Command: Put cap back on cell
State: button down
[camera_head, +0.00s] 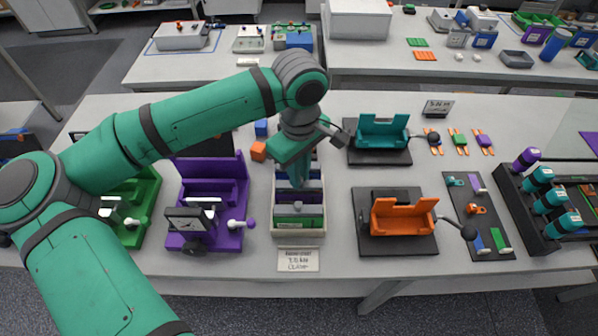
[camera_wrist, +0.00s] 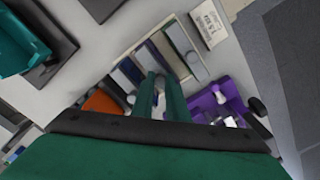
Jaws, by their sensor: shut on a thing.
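A pale tray (camera_head: 298,237) with several slots stands at the middle front of the bench. It holds coloured slabs, including a green one (camera_head: 297,221). My gripper (camera_head: 298,184) points down over the tray, and its fingers (camera_wrist: 161,85) are close together in the wrist view. A small pale piece (camera_wrist: 158,102) shows between them; most of it is hidden by the fingers. I cannot tell for sure whether it is the cap. A grey knob (camera_head: 297,206) shows in the tray just in front of the fingers. I cannot pick out which cell lacks a cap.
A purple holder (camera_head: 235,175) with a lever stands left of the tray. Orange (camera_head: 402,217) and teal (camera_head: 381,131) holders stand on dark bases to the right. A dark rack (camera_head: 538,228) holds capped cylinders at far right.

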jog(key=shift+f, duration=0.45)
dwell(0.5)
jog(key=c, duration=1.7)
grip_release()
jog(key=shift+o, duration=0.8)
jog(key=o, duration=0.4)
jog(key=shift+c, duration=0.2)
jog(key=shift+r, duration=0.1)
jog(key=shift+r, duration=3.45)
